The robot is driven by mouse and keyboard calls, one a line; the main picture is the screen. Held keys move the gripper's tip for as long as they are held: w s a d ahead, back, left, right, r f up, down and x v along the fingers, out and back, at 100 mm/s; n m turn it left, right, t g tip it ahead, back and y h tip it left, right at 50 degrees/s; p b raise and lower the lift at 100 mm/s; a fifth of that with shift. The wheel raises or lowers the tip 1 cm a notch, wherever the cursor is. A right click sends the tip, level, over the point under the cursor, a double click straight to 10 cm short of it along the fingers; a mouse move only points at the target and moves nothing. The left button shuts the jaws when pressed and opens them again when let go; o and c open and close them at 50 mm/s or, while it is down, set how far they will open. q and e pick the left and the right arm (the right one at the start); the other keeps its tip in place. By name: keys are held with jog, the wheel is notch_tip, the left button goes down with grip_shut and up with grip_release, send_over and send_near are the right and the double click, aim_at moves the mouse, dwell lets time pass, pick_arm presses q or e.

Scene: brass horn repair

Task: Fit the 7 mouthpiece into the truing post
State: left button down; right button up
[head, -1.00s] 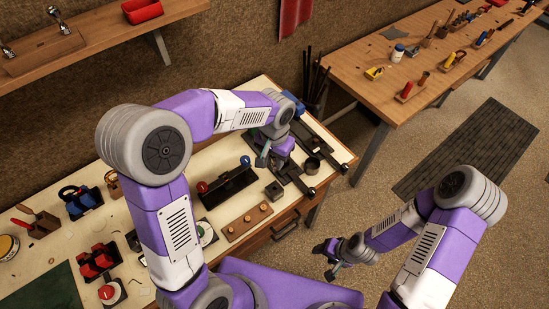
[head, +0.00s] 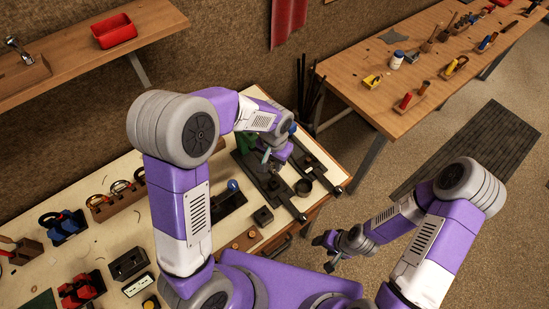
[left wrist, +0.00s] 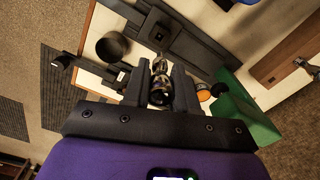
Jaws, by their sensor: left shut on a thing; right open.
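My left gripper (left wrist: 159,88) is shut on a shiny metal mouthpiece (left wrist: 160,66), which sits upright between the two black fingers in the left wrist view. In the head view this gripper (head: 268,158) is over the far right part of the bench, above dark fixtures; the mouthpiece is hard to make out there. A dark block with a square hole (left wrist: 157,37) lies beyond the mouthpiece in the left wrist view. I cannot tell surely whether it is the truing post. No number is readable on the mouthpiece. My right gripper (head: 323,252) is open and empty, off the bench's edge.
A black round cup (head: 305,187) stands near the bench's right end, also in the left wrist view (left wrist: 112,47). A green object (left wrist: 248,115) and an orange-topped cylinder (left wrist: 203,92) are right of the fingers. A small black block (head: 263,215) stands nearer.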

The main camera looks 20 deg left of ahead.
aim_at(274, 172)
pick_arm(q)
jog(key=shift+s, duration=0.2)
jog(key=shift+w+f, duration=0.1)
jog(key=shift+f, duration=0.1)
jog(key=shift+f+b, duration=2.35)
jog(key=shift+f, duration=0.4)
jog(key=shift+f+b, duration=0.55)
jog(key=shift+b, duration=0.05)
